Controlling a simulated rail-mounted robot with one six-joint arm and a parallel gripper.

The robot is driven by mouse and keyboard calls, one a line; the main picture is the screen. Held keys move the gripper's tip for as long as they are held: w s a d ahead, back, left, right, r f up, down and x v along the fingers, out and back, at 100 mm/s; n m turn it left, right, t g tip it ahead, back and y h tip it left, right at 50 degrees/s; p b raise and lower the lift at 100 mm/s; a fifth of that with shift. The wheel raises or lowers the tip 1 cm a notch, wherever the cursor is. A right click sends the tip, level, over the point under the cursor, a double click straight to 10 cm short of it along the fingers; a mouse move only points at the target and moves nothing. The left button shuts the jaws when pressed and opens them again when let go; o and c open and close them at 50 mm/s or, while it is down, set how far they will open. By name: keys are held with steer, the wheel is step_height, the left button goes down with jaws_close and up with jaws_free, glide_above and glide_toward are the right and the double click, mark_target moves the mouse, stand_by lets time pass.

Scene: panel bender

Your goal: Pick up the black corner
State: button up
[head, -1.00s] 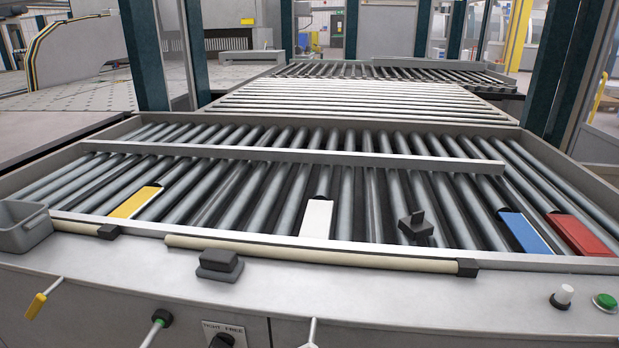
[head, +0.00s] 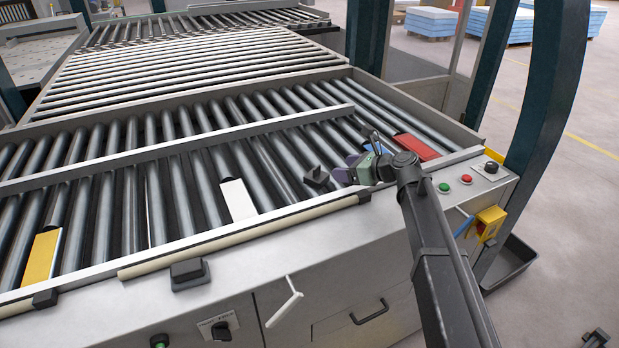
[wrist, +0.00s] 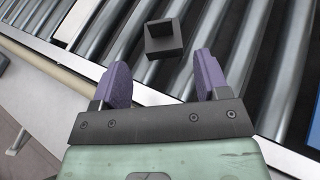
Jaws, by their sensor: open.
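The black corner (head: 317,177) is a small dark L-shaped block resting on the rollers near the front rail. It also shows in the wrist view (wrist: 163,40), ahead of and between my fingertips. My gripper (head: 345,172) is open and empty, just right of the black corner in the head view. In the wrist view its purple fingers (wrist: 160,82) are spread apart, with the corner beyond the tips and not between them.
On the rollers lie a yellow strip (head: 42,257), a white strip (head: 238,200), a red strip (head: 416,147) and a blue strip (head: 368,149) partly hidden by my gripper. A metal bar (head: 180,148) crosses the rollers behind. A black block (head: 188,273) sits on the front ledge.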

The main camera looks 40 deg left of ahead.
mark_target(317, 167)
steer(key=b+x, duration=0.2)
steer(key=x, duration=0.3)
steer(key=shift+f, duration=0.15)
steer(key=shift+s+a, duration=0.15)
steer(key=shift+a, duration=0.15)
steer(key=b+x, duration=0.2)
steer(key=x, duration=0.3)
steer(key=shift+a, duration=0.1)
steer(key=c, duration=1)
step_height(317, 167, up, 21)
steer(key=p, duration=2)
steer(key=shift+f, duration=0.2)
